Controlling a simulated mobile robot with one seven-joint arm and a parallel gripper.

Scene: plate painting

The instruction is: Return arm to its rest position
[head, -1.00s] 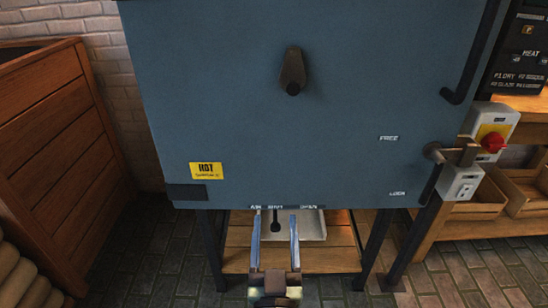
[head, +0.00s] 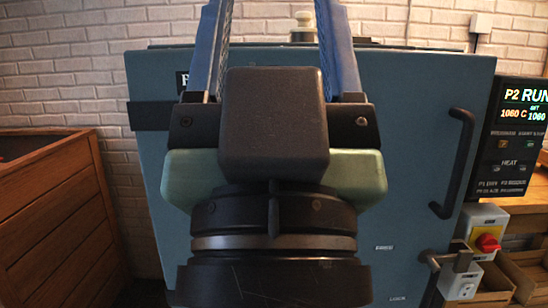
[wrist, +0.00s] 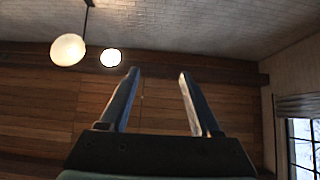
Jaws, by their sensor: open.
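My gripper (head: 275,20) fills the middle of the head view, close to the camera and raised, with its two blue fingers pointing up and apart. The wrist view shows the same open fingers (wrist: 158,95) with nothing between them. Behind it stands a blue-grey kiln (head: 415,130) with a black door handle (head: 455,165). The kiln door looks closed. My gripper hides the middle of its front and does not appear to touch it.
At the right are a control panel reading 1060 C (head: 518,125), a switch box with a red knob (head: 487,242) and wooden shelving (head: 525,270). The wrist view faces a wooden wall (wrist: 45,95) and hanging lamps (wrist: 68,50).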

